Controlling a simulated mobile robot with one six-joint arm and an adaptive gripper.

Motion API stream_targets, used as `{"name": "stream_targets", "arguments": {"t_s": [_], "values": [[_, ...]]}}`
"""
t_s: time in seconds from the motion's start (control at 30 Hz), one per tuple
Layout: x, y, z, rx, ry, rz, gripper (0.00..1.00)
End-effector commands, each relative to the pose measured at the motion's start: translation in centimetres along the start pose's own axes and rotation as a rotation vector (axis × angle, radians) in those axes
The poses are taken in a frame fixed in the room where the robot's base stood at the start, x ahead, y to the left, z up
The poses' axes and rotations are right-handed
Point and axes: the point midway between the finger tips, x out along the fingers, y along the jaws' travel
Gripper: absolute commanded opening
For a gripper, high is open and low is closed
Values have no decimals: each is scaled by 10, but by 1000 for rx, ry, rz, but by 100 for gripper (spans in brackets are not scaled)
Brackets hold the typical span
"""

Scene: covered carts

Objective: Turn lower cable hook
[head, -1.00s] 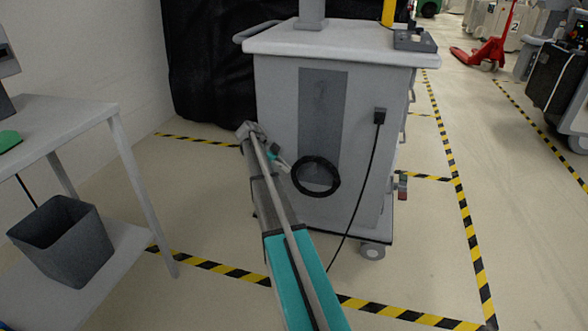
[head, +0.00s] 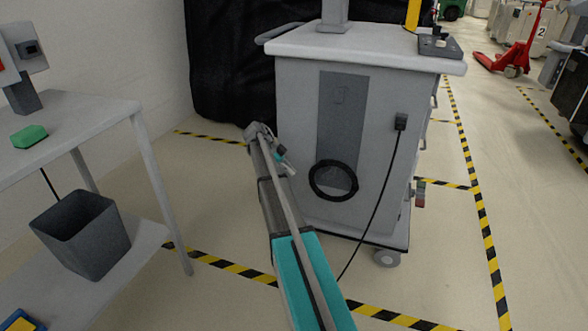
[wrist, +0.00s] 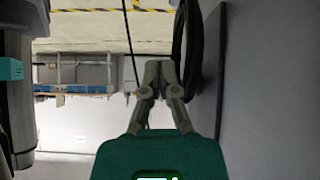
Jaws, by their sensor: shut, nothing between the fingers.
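A black cable coil (head: 333,180) hangs on the near side of a grey cart (head: 292,120), over the foot of a darker grey panel (head: 341,130). I cannot make out the lower cable hook itself in either view. My gripper (head: 292,172) is just left of the coil in the head view, with a small gap in the picture. In the wrist view my gripper (wrist: 161,68) has its fingertips together and empty. The coil (wrist: 190,45) rises beside them on the right, close to the cart's wall (wrist: 260,90). Whether they touch is unclear.
A black cable (head: 375,205) runs from a plug (head: 401,122) down to the floor. A table (head: 95,103) with a bin (head: 82,235) on its lower shelf stands at left. A black cover (head: 225,70) hangs behind the cart.

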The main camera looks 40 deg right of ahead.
Motion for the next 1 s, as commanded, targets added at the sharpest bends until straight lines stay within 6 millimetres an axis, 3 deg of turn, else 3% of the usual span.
{"name": "stream_targets", "arguments": {"t_s": [0.27,0.7,1.0], "values": [[-12,68,15,-363,-102,-78,0],[-34,218,46,-1222,-278,-368,0],[-45,322,52,-1777,-322,-657,0]]}}
